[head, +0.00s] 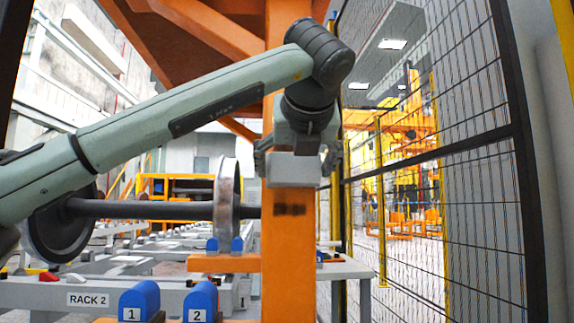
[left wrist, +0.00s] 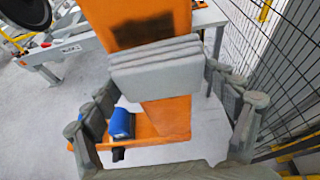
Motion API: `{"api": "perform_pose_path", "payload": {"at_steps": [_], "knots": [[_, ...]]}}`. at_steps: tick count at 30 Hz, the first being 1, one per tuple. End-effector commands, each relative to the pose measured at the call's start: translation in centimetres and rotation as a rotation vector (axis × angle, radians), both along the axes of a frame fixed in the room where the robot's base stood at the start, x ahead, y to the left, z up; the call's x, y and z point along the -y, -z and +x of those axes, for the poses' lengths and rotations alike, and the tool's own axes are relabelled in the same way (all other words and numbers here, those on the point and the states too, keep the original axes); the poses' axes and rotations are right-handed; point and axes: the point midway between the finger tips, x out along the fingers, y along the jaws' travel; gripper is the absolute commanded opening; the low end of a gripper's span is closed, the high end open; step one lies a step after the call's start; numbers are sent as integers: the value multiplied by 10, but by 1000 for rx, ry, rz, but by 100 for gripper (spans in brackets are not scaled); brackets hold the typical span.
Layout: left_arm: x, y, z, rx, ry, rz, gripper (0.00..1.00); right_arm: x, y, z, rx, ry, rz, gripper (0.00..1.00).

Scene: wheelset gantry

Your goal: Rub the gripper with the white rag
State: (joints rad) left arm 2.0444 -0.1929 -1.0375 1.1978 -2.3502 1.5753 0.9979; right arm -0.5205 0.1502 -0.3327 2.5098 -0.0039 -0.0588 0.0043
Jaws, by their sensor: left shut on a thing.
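The white rag (head: 293,170) is a folded pale grey-white block held in my left gripper (head: 297,150). It lies across the face of the orange upright post (head: 290,262), which appears to be the gantry's gripper; I cannot tell whether it touches. A dark smudge (head: 290,210) shows on the post just below the rag in the head view. In the left wrist view the folded rag (left wrist: 155,68) lies between my spread-looking fingers, with the dark smudge (left wrist: 138,28) beyond its top edge. My right gripper is not in view.
A wheelset with a dark axle (head: 140,209) and a wheel (head: 228,200) stands left of the post. Blue blocks (head: 139,300) sit low on orange supports. A grey table (head: 345,268) is behind the post. A mesh fence (head: 440,190) closes off the right side.

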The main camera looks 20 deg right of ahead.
Motion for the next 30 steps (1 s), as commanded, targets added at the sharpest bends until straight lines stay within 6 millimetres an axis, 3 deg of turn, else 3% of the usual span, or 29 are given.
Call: {"api": "perform_pose_path", "payload": {"at_steps": [11,16,24,30], "knots": [[30,-1,-11,0,0,1,62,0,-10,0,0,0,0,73],[31,-5,-11,0,0,0,62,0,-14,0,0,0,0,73],[32,-27,-9,1,0,1,62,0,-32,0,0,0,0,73],[29,-27,-7,2,-1,0,62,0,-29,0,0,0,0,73]]}}
